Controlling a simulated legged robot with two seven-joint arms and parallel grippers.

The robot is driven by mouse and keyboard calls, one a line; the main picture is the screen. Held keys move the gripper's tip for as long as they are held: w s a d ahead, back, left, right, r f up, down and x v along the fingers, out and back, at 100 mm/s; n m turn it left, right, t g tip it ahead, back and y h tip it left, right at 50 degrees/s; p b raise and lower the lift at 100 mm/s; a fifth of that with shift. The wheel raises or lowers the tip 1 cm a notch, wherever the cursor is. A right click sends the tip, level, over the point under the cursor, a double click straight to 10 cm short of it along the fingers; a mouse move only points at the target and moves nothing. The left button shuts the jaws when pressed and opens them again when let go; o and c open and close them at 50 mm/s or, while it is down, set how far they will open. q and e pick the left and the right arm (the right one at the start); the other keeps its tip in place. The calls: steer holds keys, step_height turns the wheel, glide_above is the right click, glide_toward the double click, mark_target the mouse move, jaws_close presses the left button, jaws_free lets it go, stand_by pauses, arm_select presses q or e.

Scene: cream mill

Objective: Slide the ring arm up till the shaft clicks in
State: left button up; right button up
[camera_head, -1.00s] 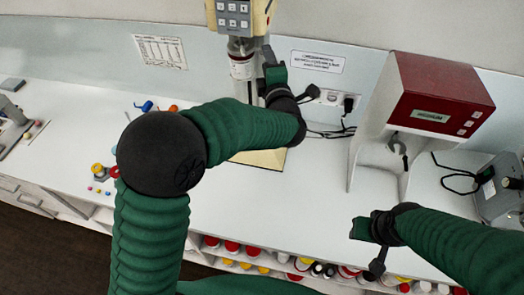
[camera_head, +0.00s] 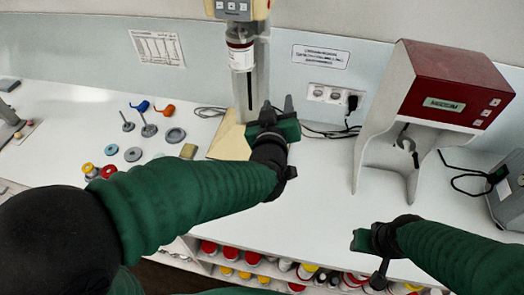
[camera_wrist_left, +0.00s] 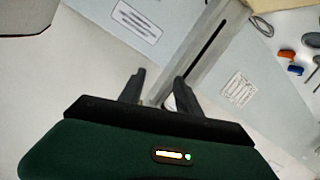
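The cream mill stands at the back middle, with a keypad head (camera_head: 232,8) at the top and a grey slotted column (camera_head: 262,75). I cannot make out the ring arm apart from the jar. My left gripper (camera_head: 277,108) is below and right of the jar, apart from it. In the left wrist view its fingers (camera_wrist_left: 157,92) are spread, with the slotted column (camera_wrist_left: 207,50) beyond them. My right gripper (camera_head: 372,242) is near the front edge; its fingers are unclear.
A red-topped machine (camera_head: 443,85) with a grey fork (camera_head: 405,140) stands right. The mill's cream base (camera_head: 228,142) is partly hidden by my left arm. Small discs and blue and orange parts (camera_head: 163,109) lie left. A wall socket (camera_head: 331,96) and cables are behind. A shelf of jars runs below.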

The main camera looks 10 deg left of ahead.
arm_select(q)
steer(key=s+a+f+m+g+h+b, duration=0.1)
steer(key=s+f+m, duration=0.4)
steer(key=f+m, duration=0.6)
steer(key=a+m+g+h, duration=0.1)
steer(key=m+g, duration=0.1)
steer(key=m, duration=0.1)
steer(key=shift+a+g+b, duration=0.35)
steer(key=shift+a+g, duration=0.05)
steer(key=shift+c, duration=0.3)
